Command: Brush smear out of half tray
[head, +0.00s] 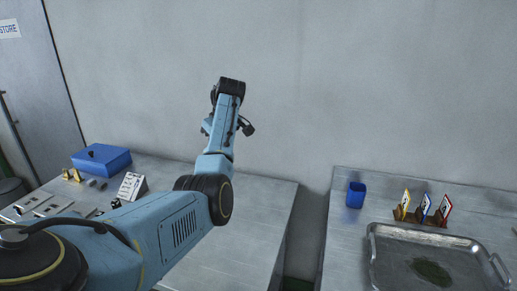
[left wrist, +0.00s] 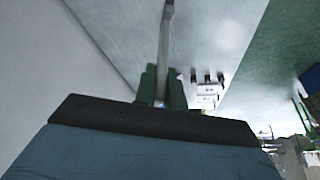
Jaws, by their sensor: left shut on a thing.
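A metal tray (head: 390,278) with raised handles sits on the right table, cut off by the bottom edge of the head view. A dark green smear (head: 432,271) lies on its floor. My left arm rises in the middle of the head view, away from the tray; its fingers cannot be made out there. In the left wrist view, my left gripper (left wrist: 162,88) has green fingers shut on a thin grey handle-like tool (left wrist: 166,35). My right gripper is not in view.
A blue cup (head: 356,194) and a holder (head: 420,219) with yellow, blue and red-edged cards stand behind the tray. The left table (head: 262,205) holds a blue box (head: 101,159), a white card (head: 132,186) and small metal pieces. A gap separates the tables.

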